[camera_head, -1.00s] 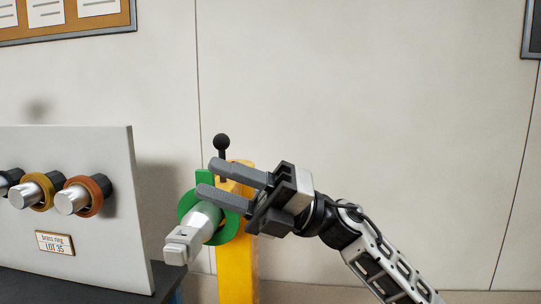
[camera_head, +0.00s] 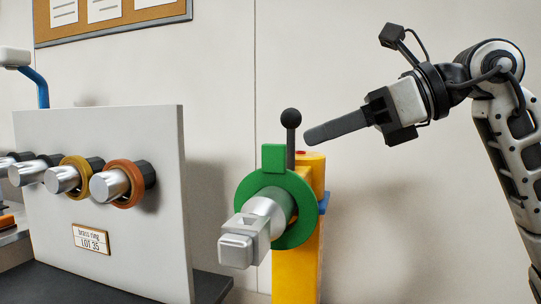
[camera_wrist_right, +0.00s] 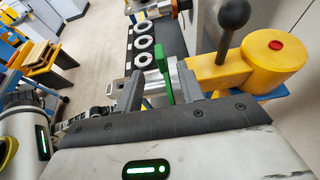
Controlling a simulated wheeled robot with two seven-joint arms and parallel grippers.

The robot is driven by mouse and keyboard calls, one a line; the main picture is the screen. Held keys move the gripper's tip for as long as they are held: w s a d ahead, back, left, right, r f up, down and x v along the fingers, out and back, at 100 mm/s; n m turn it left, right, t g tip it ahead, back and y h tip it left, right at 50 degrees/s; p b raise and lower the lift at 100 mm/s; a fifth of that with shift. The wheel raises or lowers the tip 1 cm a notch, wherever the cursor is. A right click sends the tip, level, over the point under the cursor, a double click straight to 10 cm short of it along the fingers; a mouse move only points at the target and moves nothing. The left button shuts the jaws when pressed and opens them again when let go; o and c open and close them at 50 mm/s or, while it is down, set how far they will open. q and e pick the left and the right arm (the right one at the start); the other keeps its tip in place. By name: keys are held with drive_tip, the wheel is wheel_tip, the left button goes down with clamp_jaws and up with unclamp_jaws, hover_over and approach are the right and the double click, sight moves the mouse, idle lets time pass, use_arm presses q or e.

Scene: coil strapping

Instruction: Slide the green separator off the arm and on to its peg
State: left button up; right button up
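The green separator (camera_head: 300,215), a flat ring with a square tab on top, sits around a silver arm (camera_head: 268,212) with a grey block at its near end. The arm is on a yellow post (camera_head: 296,265). My right gripper (camera_head: 308,138) is empty, above and right of the separator, its fingers pointing left beside a black-knobbed lever. In the right wrist view its fingers (camera_wrist_right: 158,88) are spread, with the separator's edge (camera_wrist_right: 164,72) visible beyond the gap. I cannot tell which peg is the separator's.
A pale panel (camera_head: 140,235) at left carries several silver pegs, with a brass ring (camera_head: 75,175) and a copper ring (camera_head: 128,183). The black-knobbed lever (camera_head: 291,130) stands upright behind the separator. The right wrist view shows white rings (camera_wrist_right: 143,45) on a dark strip.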

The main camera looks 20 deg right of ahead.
sight(262, 156)
drive_tip(key=x, duration=0.9)
drive_tip(key=shift+w+a+f, duration=0.1)
drive_tip(key=shift+w+a, duration=0.15)
drive_tip(key=shift+a, duration=0.05)
clamp_jaws()
drive_tip(key=shift+s+a, duration=0.35)
drive_tip(key=shift+s, duration=0.25)
idle(0.5)
drive_tip(key=shift+s+a+b, duration=0.25)
drive_tip(key=shift+s+a, duration=0.3)
drive_tip(key=shift+s, duration=0.25)
drive_tip(key=shift+s+a+b, duration=0.2)
drive_tip(key=shift+s+a, duration=0.35)
drive_tip(key=shift+s, duration=0.25)
drive_tip(key=shift+s+a+b, duration=0.25)
drive_tip(key=shift+s+a, duration=0.3)
drive_tip(key=shift+s, duration=0.3)
drive_tip(key=s+a, duration=0.6)
drive_tip(key=s, duration=0.4)
drive_tip(key=shift+a+b, duration=0.35)
drive_tip(key=shift+b, duration=0.1)
drive_tip(key=shift+w+f, duration=0.1)
drive_tip(key=shift+w, duration=0.05)
